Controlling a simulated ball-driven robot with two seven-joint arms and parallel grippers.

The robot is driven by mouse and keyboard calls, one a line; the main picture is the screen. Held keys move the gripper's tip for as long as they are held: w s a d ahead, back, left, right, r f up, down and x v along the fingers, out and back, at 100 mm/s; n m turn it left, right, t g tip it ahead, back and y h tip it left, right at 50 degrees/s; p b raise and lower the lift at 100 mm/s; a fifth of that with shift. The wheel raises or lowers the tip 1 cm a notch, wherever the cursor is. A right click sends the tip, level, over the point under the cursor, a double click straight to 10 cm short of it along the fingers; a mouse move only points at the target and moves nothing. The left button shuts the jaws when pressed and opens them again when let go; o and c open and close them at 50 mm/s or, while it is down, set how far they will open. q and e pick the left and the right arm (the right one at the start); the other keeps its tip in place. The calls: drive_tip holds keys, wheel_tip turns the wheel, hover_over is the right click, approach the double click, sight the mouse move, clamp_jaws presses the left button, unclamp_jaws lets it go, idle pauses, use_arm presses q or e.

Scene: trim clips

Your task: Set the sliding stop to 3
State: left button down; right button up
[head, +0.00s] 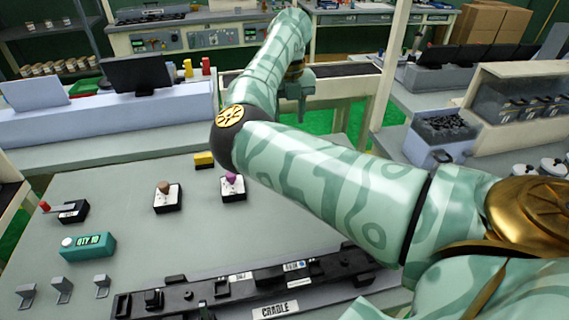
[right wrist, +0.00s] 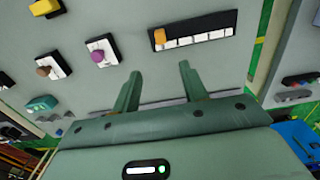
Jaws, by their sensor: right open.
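The sliding stop, an orange block (right wrist: 159,37), sits at the left end of a black-framed white scale (right wrist: 195,36) in the right wrist view. The scale's marks are too small to read. My right gripper (right wrist: 160,72) is open and empty, its two fingers apart and pointing toward the panel just below the scale in the picture. In the head view my right gripper (head: 297,112) hangs beyond my bent arm, and the scale does not show there. My left gripper is not in view.
A purple knob (head: 231,180), a brown knob (head: 164,187) and a yellow block (head: 204,160) stand on the grey table. A teal box marked QTY 10 (head: 89,246) is at left. A black cradle (head: 230,285) lies along the front.

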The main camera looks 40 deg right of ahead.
wheel_tip(320, 180, down, 17)
drive_tip(key=b, duration=0.5)
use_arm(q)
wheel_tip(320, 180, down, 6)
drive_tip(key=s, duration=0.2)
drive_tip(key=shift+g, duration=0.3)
